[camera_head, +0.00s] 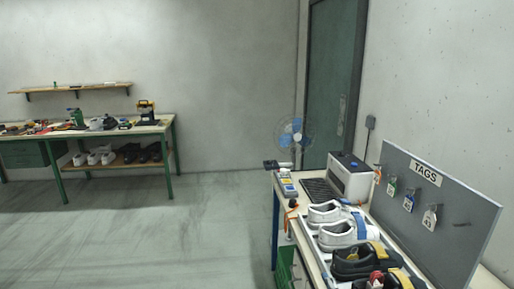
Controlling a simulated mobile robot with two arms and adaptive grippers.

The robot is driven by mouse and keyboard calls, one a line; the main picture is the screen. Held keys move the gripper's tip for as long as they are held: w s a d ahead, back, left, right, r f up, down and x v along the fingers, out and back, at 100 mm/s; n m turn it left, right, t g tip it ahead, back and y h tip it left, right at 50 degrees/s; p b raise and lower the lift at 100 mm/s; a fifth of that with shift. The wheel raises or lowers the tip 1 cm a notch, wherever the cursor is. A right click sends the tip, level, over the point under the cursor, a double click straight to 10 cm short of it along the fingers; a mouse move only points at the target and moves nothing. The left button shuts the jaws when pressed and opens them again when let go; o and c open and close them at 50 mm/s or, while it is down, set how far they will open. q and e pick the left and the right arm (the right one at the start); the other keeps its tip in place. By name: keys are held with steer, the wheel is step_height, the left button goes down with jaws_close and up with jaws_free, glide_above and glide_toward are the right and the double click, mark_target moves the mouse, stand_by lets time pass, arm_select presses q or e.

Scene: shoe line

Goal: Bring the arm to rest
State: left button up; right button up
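Neither of my arms and neither of my grippers shows in the head view. Whether they are open or shut, and whether they hold anything, is hidden.
A workbench (278,209) at the right bears white shoes (331,212), black shoes (352,265) and a white-and-black machine (350,176). A grey tag board (468,212) stands behind them. A blue fan (291,132) is near the door (327,80). Another bench (98,133) stands far left. The floor between (215,225) is clear.

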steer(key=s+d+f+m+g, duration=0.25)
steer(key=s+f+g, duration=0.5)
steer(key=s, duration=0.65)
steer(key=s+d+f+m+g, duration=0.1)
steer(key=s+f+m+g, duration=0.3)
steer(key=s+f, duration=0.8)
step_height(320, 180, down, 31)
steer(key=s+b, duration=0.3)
steer(key=b, duration=0.3)
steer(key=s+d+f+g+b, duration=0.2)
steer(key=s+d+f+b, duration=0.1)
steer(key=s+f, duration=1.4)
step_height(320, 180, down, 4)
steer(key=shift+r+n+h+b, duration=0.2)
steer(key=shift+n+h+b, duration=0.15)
steer(key=shift+b, duration=0.15)
